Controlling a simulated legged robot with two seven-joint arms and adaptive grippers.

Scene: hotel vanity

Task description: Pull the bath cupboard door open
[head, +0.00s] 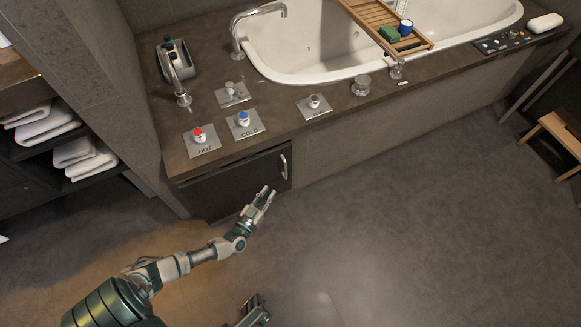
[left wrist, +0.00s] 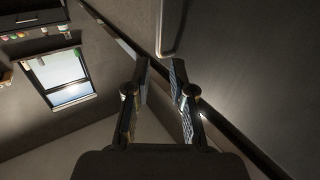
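The bath cupboard door (head: 232,184) is a dark panel under the bath counter, and it looks closed. Its pale vertical bar handle (head: 284,167) is near the door's right edge. My left gripper (head: 266,191) is just below and left of the handle in the head view. In the left wrist view the left gripper (left wrist: 160,64) has its fingers apart with nothing between them. The handle (left wrist: 168,30) shows just beyond the fingertips, nearer the right finger, and seems untouched. My right gripper (head: 256,304) shows only partly at the bottom of the head view.
The counter (head: 280,123) holds hot (head: 199,140) and cold (head: 243,124) knobs, taps and the white bathtub (head: 300,65). Shelves with towels (head: 84,157) stand left. A wooden stool (head: 565,132) stands far right. The floor (head: 400,240) before the bath is clear.

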